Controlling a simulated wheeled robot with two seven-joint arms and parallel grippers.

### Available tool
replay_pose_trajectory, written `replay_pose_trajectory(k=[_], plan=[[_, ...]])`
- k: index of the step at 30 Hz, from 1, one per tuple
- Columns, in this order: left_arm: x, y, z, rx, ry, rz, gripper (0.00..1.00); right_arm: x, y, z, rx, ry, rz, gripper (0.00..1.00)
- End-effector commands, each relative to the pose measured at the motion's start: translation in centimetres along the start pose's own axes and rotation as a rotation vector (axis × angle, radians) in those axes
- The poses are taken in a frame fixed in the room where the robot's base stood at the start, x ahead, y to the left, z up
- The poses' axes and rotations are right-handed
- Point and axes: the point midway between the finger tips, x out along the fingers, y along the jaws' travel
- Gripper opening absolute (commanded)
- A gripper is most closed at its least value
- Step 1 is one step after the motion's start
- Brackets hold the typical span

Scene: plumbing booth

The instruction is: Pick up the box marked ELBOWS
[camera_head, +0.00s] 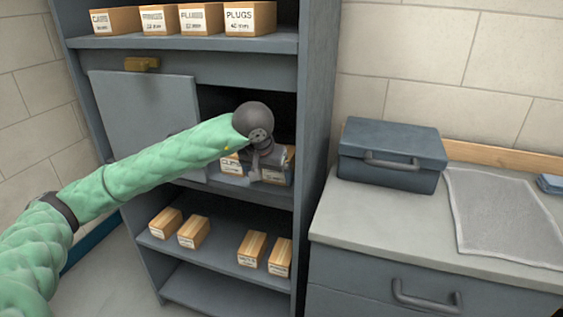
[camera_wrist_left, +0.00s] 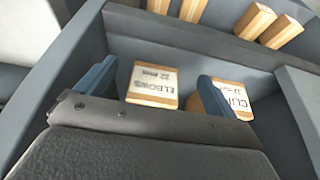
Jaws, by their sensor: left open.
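The ELBOWS box (camera_wrist_left: 153,84), light wood with a white label, shows in the left wrist view on the cabinet's middle shelf. My left gripper (camera_wrist_left: 157,80) is open, with one blue-grey finger on each side of the box. I cannot tell whether the fingers touch it. The right finger stands in the gap beside a second box marked CLI... (camera_wrist_left: 234,97). In the head view my left gripper (camera_head: 268,168) reaches into the middle compartment and hides much of the right-hand box there. The CLI... box is to its left. My right gripper is out of view.
A grey hinged panel (camera_head: 140,115) with a brass latch stands left of the opening. Boxes including PLUGS (camera_head: 250,18) line the top shelf. Several boxes sit on a lower shelf (camera_head: 217,250). A blue toolbox (camera_head: 390,155) rests on the counter at right.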

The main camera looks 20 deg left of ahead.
Motion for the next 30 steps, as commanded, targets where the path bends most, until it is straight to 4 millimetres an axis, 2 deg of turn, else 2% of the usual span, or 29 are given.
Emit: replay_pose_trajectory(k=[3,9,18,24,30], plan=[[0.7,0.1,-2.1,-0.002,-0.002,0.003,0.94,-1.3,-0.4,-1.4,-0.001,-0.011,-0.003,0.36],[2.0,0.1,-4.9,-0.001,-0.002,0.002,0.94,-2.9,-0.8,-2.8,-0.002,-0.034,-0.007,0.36],[2.7,0.1,-6.6,0.0,-0.002,0.002,0.94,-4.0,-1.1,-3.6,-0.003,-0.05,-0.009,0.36],[3.8,0.1,-9.3,-0.002,-0.003,0.003,0.94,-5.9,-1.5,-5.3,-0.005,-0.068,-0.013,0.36],[6.3,0.1,-8.9,0.0,-0.002,0.003,0.94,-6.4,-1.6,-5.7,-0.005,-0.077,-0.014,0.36]])
